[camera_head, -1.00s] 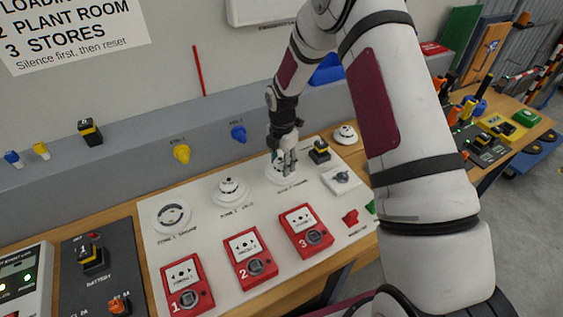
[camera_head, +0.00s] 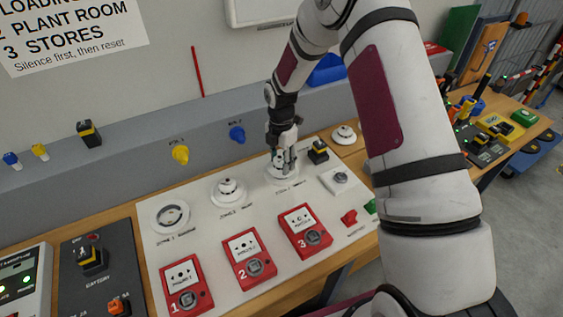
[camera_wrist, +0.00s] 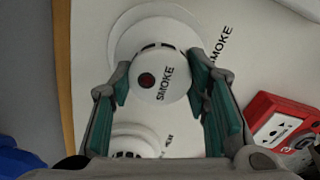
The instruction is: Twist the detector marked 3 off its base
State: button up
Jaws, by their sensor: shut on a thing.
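The third detector along the white panel is a round white smoke detector, seen in the wrist view (camera_wrist: 160,75) with a dark red-centred spot and the word SMOKE on its face. Its wider white base (camera_head: 282,178) shows beneath it, and also behind it in the wrist view (camera_wrist: 128,42). My gripper (camera_head: 283,160) points down over this base, its green-padded fingers (camera_wrist: 160,85) shut on opposite sides of the detector. I cannot tell whether the detector is seated on the base or slightly clear of it. A number 3 on the detector is not readable.
A second detector (camera_head: 229,189) and a first round unit (camera_head: 171,216) sit to the left. Red call points 1 (camera_head: 186,286), 2 (camera_head: 249,256) and 3 (camera_head: 306,231) stand in front. A black-and-yellow switch (camera_head: 318,151) is close on the right; another white detector (camera_head: 344,134) lies beyond it.

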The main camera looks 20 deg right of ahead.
jog(key=shift+w+r, duration=0.1)
jog(key=shift+r, duration=0.9)
jog(key=shift+r, duration=0.7)
jog(key=shift+r, duration=0.35)
jog(key=shift+r, duration=0.1)
